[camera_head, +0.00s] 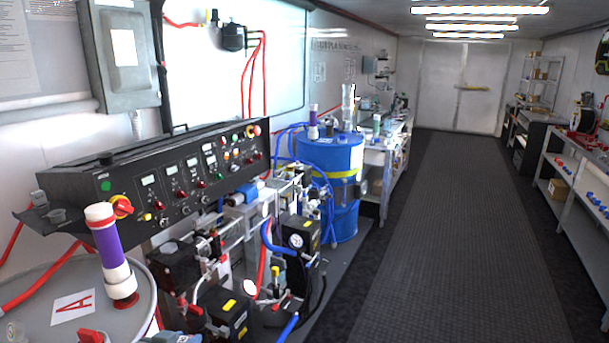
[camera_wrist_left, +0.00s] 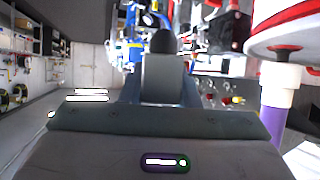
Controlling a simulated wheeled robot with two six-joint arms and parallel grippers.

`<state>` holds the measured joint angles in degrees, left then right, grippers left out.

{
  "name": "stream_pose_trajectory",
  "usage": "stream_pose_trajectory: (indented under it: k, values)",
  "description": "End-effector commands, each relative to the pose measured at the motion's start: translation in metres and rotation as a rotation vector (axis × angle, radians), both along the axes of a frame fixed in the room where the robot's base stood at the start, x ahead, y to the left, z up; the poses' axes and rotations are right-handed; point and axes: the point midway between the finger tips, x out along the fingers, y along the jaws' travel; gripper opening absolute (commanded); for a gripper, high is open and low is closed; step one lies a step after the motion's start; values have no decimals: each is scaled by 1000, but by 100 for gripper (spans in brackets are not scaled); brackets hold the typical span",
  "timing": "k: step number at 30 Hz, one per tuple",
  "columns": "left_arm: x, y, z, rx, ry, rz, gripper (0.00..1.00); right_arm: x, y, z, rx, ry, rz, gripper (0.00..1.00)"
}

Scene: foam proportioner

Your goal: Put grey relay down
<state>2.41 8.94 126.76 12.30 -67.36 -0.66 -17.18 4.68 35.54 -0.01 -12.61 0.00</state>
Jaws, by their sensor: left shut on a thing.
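My left gripper (camera_wrist_left: 162,92) fills the lower middle of the left wrist view, a dark grey body with a finger on each side. It is shut on a grey block with a dark rounded end, which I take to be the grey relay (camera_wrist_left: 163,76). The relay is held clear, with the room behind it. In the head view I cannot clearly make out the gripper or the held relay. My right gripper is not in view.
A grey drum (camera_head: 35,285) marked A, with a purple and white pump (camera_head: 107,243), stands at lower left. Pumps and hoses (camera_head: 235,310) crowd below the panel. A blue drum (camera_head: 330,155) stands farther back. The aisle floor (camera_head: 450,230) is clear.

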Motion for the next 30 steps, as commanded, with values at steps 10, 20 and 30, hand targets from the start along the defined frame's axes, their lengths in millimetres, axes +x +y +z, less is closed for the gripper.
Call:
stream_pose_trajectory:
  k: [10, 20, 30]
  values:
    - [-8, -40, -3, -7, -1, 109, 6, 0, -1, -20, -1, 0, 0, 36]
    - [-11, -46, -2, 1, -1, 135, 6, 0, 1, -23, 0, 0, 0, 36]
    - [-11, -46, -2, 0, -1, 136, 6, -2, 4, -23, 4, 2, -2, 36]
